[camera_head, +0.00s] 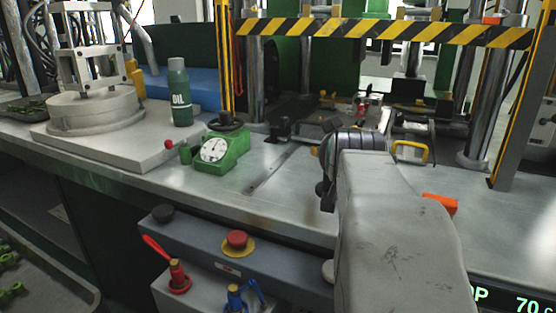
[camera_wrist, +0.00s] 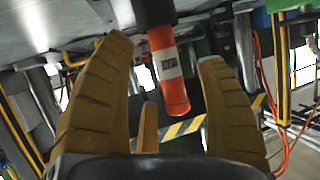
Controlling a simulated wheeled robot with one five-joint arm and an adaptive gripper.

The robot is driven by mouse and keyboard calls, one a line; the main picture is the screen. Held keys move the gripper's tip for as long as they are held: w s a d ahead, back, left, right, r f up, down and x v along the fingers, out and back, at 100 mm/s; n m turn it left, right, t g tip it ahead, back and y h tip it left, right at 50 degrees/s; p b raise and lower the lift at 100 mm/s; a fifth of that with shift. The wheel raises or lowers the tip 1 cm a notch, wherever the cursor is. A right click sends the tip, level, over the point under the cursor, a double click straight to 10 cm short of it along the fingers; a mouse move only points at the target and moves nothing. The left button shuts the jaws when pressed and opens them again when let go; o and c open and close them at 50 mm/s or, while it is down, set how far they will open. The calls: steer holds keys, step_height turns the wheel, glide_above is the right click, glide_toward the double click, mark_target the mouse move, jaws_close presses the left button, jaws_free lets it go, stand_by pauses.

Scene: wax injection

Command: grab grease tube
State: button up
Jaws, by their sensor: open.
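The grease tube (camera_wrist: 170,75), orange-red with a white label and a dark end, shows in the wrist view. It lies in the gap between the fingers of my gripper (camera_wrist: 163,50), which are spread wide. I see clear space on both sides of the tube, and no finger visibly touches it. In the head view my arm hides the fingers. An orange piece (camera_head: 440,204) on the bench shows just right of my arm; I cannot tell whether it is the tube.
A green oil bottle (camera_head: 179,92) and a green dial gauge (camera_head: 222,150) stand on the bench left of my arm. A striped barrier bar (camera_head: 380,32) and yellow-black posts frame the press behind. A control box with a red button (camera_head: 236,239) is at the front edge.

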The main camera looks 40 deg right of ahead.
steer(key=shift+b+x, duration=1)
steer(key=shift+x, duration=0.25)
steer(key=shift+w+d+f, duration=0.15)
steer(key=shift+w+d, duration=0.1)
steer(key=shift+d, duration=0.05)
steer(key=shift+c, duration=0.4)
jaws_close()
steer(key=shift+r, duration=0.25)
